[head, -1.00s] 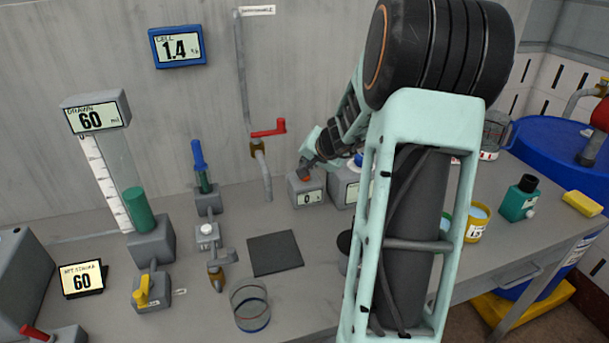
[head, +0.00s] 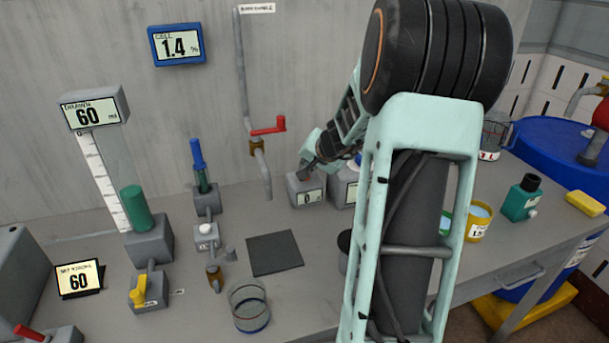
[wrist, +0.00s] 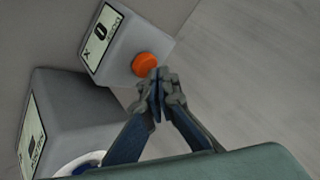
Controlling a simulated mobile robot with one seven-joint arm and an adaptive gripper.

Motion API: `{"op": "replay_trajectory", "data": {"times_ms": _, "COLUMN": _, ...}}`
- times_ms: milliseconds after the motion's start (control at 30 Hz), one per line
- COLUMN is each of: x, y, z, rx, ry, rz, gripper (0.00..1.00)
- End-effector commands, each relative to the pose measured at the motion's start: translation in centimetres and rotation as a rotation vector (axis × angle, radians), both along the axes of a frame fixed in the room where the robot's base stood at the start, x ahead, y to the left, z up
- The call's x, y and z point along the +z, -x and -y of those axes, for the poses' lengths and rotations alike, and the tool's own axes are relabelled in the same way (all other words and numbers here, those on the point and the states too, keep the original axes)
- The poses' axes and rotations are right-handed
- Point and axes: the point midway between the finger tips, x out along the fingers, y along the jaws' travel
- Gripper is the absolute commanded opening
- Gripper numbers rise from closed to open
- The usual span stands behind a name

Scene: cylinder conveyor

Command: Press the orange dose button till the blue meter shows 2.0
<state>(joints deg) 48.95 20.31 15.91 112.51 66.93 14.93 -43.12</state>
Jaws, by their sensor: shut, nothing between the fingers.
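The blue meter (head: 177,45) on the back wall reads 1.4 %. The orange dose button (wrist: 145,64) shows in the wrist view on top of a grey box (head: 306,190) whose display reads 0. My gripper (wrist: 158,80) is shut and empty, its fingertips right beside the near edge of the button in the wrist view. Whether they touch it I cannot tell. In the head view my gripper (head: 305,172) is over the top of the grey box and hides most or all of the button.
A second grey box with a display (wrist: 70,120) stands beside the button box. A red-handled valve (head: 268,126), a dark mat (head: 275,253) and a glass beaker (head: 249,308) are to the left. A green bottle (head: 520,200) and yellow-rimmed cup (head: 479,222) stand at right.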

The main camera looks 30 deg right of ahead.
Motion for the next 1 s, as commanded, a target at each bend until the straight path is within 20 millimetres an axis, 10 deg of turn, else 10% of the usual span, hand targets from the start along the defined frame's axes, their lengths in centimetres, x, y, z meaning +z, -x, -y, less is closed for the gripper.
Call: {"op": "replay_trajectory", "data": {"times_ms": 1000, "x": -1.01, "y": 0.00, "z": -0.01, "rx": 0.000, "ry": 0.000, "rz": 0.000, "gripper": 0.00}}
